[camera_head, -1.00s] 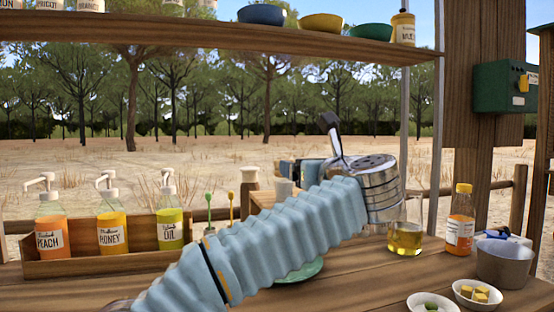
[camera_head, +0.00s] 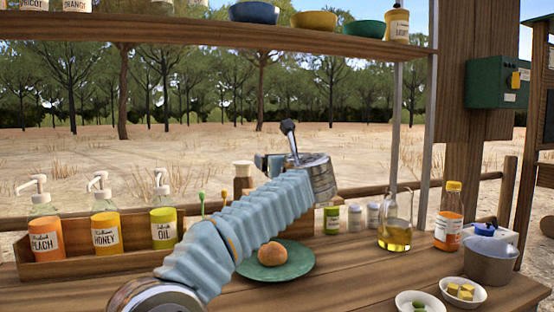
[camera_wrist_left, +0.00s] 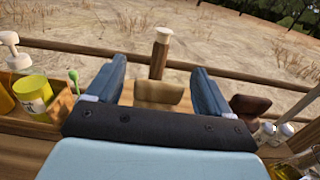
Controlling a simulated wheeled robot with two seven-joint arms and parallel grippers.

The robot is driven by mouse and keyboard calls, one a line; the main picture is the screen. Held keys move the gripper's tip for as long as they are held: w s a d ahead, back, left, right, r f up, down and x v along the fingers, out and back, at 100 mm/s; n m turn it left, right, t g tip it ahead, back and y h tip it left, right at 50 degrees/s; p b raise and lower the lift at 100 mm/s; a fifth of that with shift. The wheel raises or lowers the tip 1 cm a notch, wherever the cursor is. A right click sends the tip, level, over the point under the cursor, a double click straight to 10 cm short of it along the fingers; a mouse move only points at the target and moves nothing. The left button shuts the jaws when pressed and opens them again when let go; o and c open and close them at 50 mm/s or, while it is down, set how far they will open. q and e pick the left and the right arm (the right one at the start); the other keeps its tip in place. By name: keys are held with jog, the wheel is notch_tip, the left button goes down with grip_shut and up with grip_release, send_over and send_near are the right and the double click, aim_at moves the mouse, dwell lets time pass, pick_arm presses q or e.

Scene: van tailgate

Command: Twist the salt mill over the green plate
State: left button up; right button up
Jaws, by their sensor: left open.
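A brown mill-like thing with a cream top (camera_head: 243,180), probably the salt mill, stands upright at the back of the counter; its lower part is behind my arm. In the left wrist view its cream top and brown body (camera_wrist_left: 161,50) appear beyond and between my fingers. My left gripper (camera_head: 264,162) is open; its blue fingers (camera_wrist_left: 157,85) hold nothing visibly. A tan, waisted thing (camera_wrist_left: 158,93) shows between them, partly hidden by the gripper's palm. The green plate (camera_head: 285,268) lies on the counter with a round bun (camera_head: 271,254) on it. My right gripper is out of view.
A wooden crate (camera_head: 65,268) with pump bottles stands left. Small jars (camera_head: 332,220), an oil jug (camera_head: 395,235), an orange bottle (camera_head: 449,218), a grey pot (camera_head: 490,262) and white bowls stand right. A dark brown thing (camera_wrist_left: 250,106) is right of my fingers in the wrist view.

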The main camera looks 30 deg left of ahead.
pick_arm(q)
jog(key=c, duration=1)
jog(key=shift+o, duration=0.2)
jog(key=shift+f+m+t+h+b, duration=0.1)
jog(key=shift+m+t+h+b, duration=0.3)
jog(key=shift+m+t+h, duration=0.7)
jog(key=shift+t+h, duration=0.1)
jog(key=shift+m+t+h, duration=0.7)
jog(key=shift+m+h, duration=0.1)
jog(key=shift+h, duration=0.3)
jog(key=shift+r+m+t+h, duration=0.2)
jog(key=shift+m+t+h, duration=0.5)
jog(key=shift+h, duration=0.4)
jog(key=shift+m+t+h+p, duration=0.35)
jog(key=shift+m+h, duration=0.55)
jog(key=shift+h, duration=0.3)
jog(key=shift+m+h, duration=0.4)
jog(key=shift+h, duration=0.2)
